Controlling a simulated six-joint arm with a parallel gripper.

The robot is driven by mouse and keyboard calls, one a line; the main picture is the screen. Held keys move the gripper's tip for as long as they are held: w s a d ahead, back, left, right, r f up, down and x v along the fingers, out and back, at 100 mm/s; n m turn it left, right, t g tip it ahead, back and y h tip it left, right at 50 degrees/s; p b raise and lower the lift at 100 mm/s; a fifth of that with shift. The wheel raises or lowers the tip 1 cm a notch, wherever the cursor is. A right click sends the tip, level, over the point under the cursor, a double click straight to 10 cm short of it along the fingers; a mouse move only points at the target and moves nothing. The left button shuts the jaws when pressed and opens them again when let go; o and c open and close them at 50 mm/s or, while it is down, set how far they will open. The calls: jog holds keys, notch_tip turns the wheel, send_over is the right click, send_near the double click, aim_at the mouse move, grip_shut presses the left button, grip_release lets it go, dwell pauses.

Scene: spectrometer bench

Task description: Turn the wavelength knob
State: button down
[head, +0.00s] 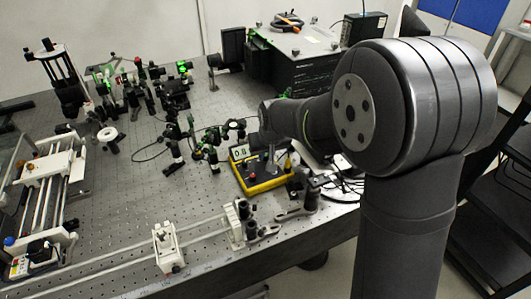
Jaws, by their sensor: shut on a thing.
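A yellow control box (262,187) with a lit display (240,152) stands on the optical bench near the middle of the head view. A small red button (253,178) shows on its top. My gripper (270,171) points down onto the top of this box, to the right of the display. It is small and dark here, and its fingers are shut on the wavelength knob. The knob itself is hidden by the fingers, so its setting cannot be seen. The display digits are too small to read surely.
My arm covers the right part of the view. The perforated bench (130,220) carries several optics mounts behind and left of the box. A white rail carriage (167,247) stands in front. A large black instrument (300,70) stands at the back. Cables (340,182) lie right of the box.

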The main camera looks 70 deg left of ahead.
jog(key=n, duration=0.1)
jog(key=n+g, duration=0.1)
jog(key=n, duration=0.1)
jog(key=n+g, duration=0.1)
jog(key=n, duration=0.1)
jog(key=shift+w, duration=0.25)
jog(key=shift+w+a+n+g+h, duration=0.1)
jog(key=shift+n+g+h, duration=0.45)
jog(key=shift+n, duration=1.35)
jog(key=c, duration=1.3)
grip_release()
jog(key=shift+c, duration=0.2)
jog(key=v, duration=1.7)
jog(key=shift+w, duration=0.2)
jog(key=shift+r, duration=0.15)
